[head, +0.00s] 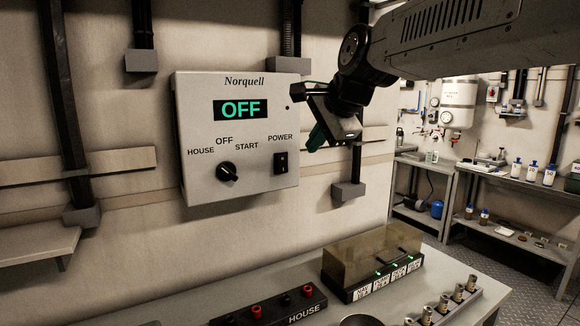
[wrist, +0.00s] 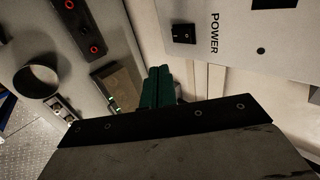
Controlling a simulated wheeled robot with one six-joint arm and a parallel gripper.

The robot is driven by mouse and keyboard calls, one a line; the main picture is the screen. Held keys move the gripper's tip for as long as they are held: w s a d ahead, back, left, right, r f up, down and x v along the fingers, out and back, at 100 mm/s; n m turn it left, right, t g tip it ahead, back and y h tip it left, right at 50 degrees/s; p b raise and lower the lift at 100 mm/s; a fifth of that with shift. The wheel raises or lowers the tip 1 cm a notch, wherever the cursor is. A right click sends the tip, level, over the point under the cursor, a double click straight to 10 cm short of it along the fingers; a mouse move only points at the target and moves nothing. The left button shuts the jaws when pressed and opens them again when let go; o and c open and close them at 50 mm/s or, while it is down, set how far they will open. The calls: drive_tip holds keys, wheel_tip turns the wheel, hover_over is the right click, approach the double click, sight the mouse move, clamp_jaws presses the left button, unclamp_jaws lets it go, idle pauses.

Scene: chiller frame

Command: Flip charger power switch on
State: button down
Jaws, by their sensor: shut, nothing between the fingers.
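The Norquell charger box (head: 236,120) hangs on the wall, and its green display (head: 240,109) reads OFF. The black power switch (head: 281,162) sits at the box's lower right under the word POWER. It also shows in the wrist view (wrist: 184,34) near the top. A black rotary knob (head: 227,172) is left of the switch, under HOUSE, OFF and START. My gripper (head: 316,137) is right of the box, apart from the switch. Its green fingers (wrist: 158,88) are shut together and empty in the wrist view. Which way the switch is set is too small to tell.
Below the box a bench (head: 210,300) holds a HOUSE terminal strip (head: 270,306), a translucent-covered unit (head: 372,268) with green lights, and a rack of small cylinders (head: 445,306). A conduit with a grey box (head: 348,191) runs down the wall beside my gripper.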

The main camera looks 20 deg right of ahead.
sight(288, 166)
drive_tip(key=shift+w+r+x, duration=0.3)
drive_tip(key=shift+x, duration=1.9)
drive_tip(key=shift+w+r+x, duration=0.25)
drive_tip(key=shift+x, duration=1.95)
drive_tip(key=shift+w+r+x, duration=0.3)
drive_tip(key=shift+x, duration=1.9)
drive_tip(key=shift+a, duration=0.2)
